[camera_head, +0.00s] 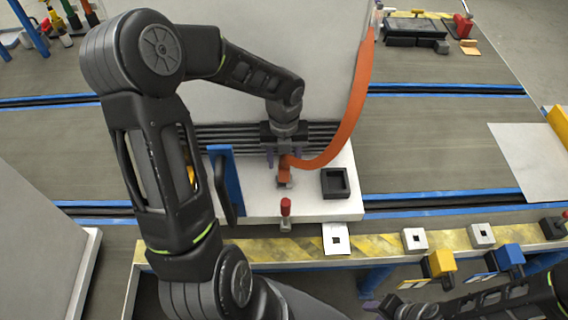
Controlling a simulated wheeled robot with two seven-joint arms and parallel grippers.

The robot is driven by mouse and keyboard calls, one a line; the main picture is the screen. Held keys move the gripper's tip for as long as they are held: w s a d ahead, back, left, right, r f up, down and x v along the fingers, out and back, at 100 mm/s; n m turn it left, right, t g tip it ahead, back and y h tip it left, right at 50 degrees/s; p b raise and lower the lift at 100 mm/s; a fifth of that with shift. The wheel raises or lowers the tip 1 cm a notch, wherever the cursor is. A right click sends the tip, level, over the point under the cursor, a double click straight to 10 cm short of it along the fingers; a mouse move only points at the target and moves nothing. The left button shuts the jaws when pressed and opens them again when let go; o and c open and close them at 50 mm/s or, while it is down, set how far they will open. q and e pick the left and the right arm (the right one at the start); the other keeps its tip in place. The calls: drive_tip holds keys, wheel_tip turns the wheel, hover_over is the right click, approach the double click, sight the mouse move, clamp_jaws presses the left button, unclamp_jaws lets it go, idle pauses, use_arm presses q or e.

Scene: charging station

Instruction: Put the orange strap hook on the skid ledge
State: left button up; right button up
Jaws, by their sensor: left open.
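The orange strap (358,95) hangs down the right edge of the big grey box and curves left to its orange hook (284,172). The hook is low over the white skid ledge (320,208) and seems to touch it, though contact is hard to judge. My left gripper (284,154) is open, pointing down, with its fingers on either side of the hook's upper part. My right gripper (372,304) is only partly in view at the lower right, away from the hook; its jaw opening cannot be made out.
A black square socket (335,182) is right of the hook on the ledge. A blue upright with a black handle (226,182) is to the left. A red-topped pin (286,208) stands in front. A yellow-striped rail (380,245) with white square plates runs along the front.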

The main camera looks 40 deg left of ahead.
use_arm(q)
wheel_tip(320, 180, up, 9)
drive_tip(key=shift+p, duration=0.4)
drive_tip(key=shift+f, duration=0.1)
